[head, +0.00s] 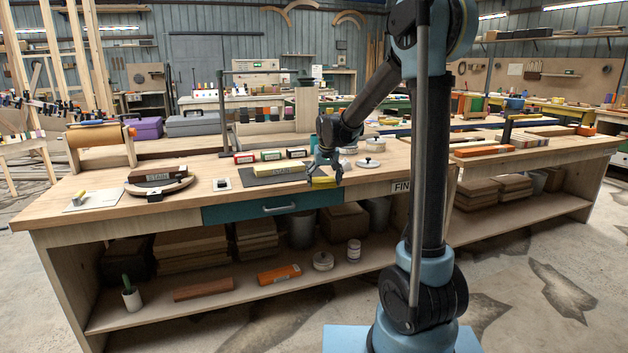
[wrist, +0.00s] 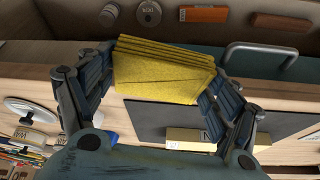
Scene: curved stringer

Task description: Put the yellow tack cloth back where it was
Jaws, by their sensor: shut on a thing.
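The yellow tack cloth (wrist: 162,78) is a folded stack held between the fingers of my gripper (wrist: 160,85) in the wrist view. In the head view, my gripper (head: 325,168) hangs over the front edge of the workbench, with the yellow cloth (head: 322,182) below its fingers. My gripper is shut on the cloth. A dark grey mat (head: 262,176) lies on the bench just left of the gripper, with a pale yellow block (head: 284,171) on it. The mat (wrist: 158,118) and the block (wrist: 190,139) also show in the wrist view. Whether the cloth touches the bench cannot be told.
A teal drawer (head: 240,210) with a metal handle sits below the bench edge, left of the gripper. White round tins (head: 368,163) stand to the right. Small coloured boxes (head: 271,155) stand behind the mat.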

